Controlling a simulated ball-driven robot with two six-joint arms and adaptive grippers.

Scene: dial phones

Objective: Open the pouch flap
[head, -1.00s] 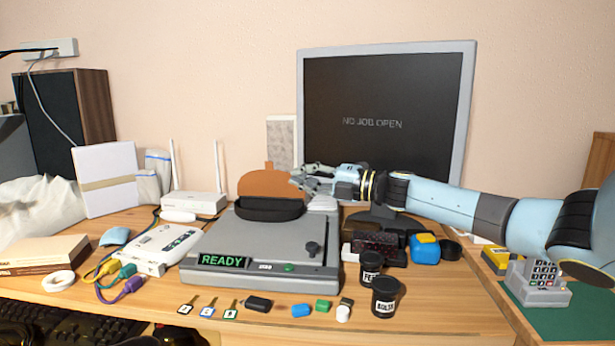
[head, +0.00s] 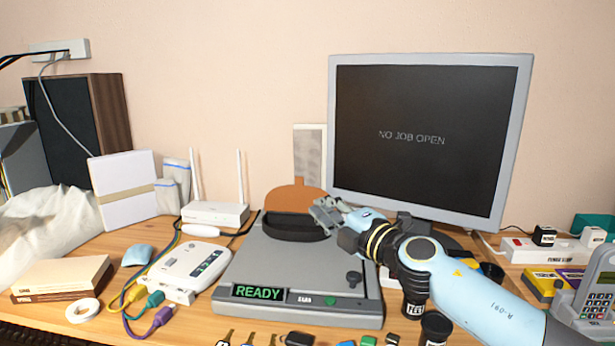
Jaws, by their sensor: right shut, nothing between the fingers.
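The pouch shows as a black oval body (head: 289,226) on the back part of the grey device. Its brown flap (head: 296,199) stands raised behind the black opening, with a small tab at its top. My right gripper (head: 322,212) is shut and empty, just right of the pouch and above the grey device. Its fingertips overlap the right edge of the flap in the picture; I cannot tell whether they touch it. My left gripper is not in view.
The grey device (head: 290,285) has a green READY display at its front. A monitor (head: 430,140) reading NO JOB OPEN stands behind my right arm. A white router (head: 215,214) is at left. Dark jars (head: 436,328) and small parts lie in front.

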